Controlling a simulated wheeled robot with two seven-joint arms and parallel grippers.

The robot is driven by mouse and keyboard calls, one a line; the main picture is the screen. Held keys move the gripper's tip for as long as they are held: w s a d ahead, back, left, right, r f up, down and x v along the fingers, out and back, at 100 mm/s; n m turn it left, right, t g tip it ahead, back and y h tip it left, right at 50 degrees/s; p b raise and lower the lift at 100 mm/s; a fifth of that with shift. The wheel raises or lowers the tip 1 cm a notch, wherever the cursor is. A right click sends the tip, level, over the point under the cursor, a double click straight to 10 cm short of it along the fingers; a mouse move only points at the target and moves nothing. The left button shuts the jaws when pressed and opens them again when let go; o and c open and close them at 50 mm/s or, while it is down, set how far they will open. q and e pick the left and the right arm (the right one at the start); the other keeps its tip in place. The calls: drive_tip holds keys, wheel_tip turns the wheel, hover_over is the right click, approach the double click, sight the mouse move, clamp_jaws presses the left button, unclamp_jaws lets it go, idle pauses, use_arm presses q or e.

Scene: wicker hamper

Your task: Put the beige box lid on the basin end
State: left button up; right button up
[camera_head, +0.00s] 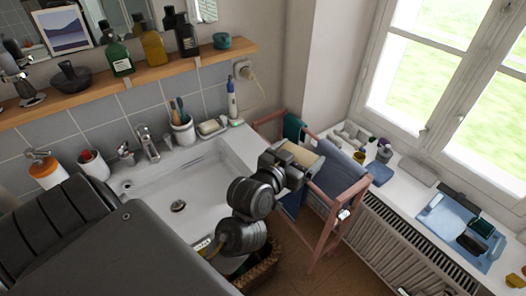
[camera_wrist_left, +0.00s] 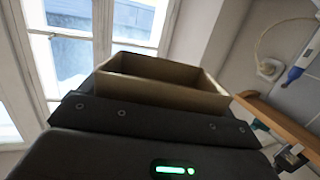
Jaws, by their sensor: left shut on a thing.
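The beige box lid (camera_head: 304,155) is held in my left gripper (camera_head: 290,168), out past the right end of the basin and near the wooden towel rack. In the left wrist view the lid (camera_wrist_left: 165,82) looks like a shallow open tray with thin raised walls, gripped along its near side. The white basin (camera_head: 150,199) is below and left of the gripper. Its flat right end (camera_head: 243,147) shows bare white surface, partly behind my arm. My right gripper is not in view.
A wooden rack (camera_head: 325,218) with towels stands under and beside the gripper. A soap dish (camera_head: 211,127) and a toothbrush cup (camera_head: 183,130) sit along the basin's back edge. A wicker hamper (camera_head: 264,272) is partly hidden below my arm. A cluttered windowsill (camera_head: 407,187) is at the right.

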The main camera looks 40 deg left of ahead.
sight(295, 146)
use_arm(q)
drive_tip(key=a, duration=0.1)
drive_tip(key=w+h, duration=0.1)
drive_tip(key=w+a+m, duration=0.1)
drive_tip(key=shift+w+a+f+h+p, duration=0.25)
drive_tip(key=shift+a+h+p, duration=0.05)
drive_tip(key=shift+a+p, duration=0.1)
drive_tip(key=w+a+f+h+p, duration=0.1)
drive_tip(key=w+a+f, duration=0.1)
drive_tip(key=a+f, duration=0.2)
drive_tip(key=w+a+f+m+h+p, duration=0.1)
drive_tip(key=w+a+f, duration=0.2)
drive_tip(key=a+f, duration=0.1)
drive_tip(key=w+a+f+m+h+p, duration=0.1)
drive_tip(key=w+a+f, duration=0.1)
drive_tip(key=a+f, duration=0.2)
drive_tip(key=shift+w+a+f+g, duration=0.1)
drive_tip(key=shift+a+f+g, duration=0.1)
drive_tip(key=shift+a, duration=0.35)
drive_tip(key=shift+w+a+f+g, duration=0.1)
drive_tip(key=shift+a+f+g, duration=0.1)
drive_tip(key=shift+a, duration=0.35)
drive_tip(key=shift+w+a+f, duration=0.15)
drive_tip(key=shift+a+f, duration=0.2)
drive_tip(key=shift+f, duration=0.3)
wheel_tip(295, 146, down, 3)
drive_tip(key=shift+r, duration=0.15)
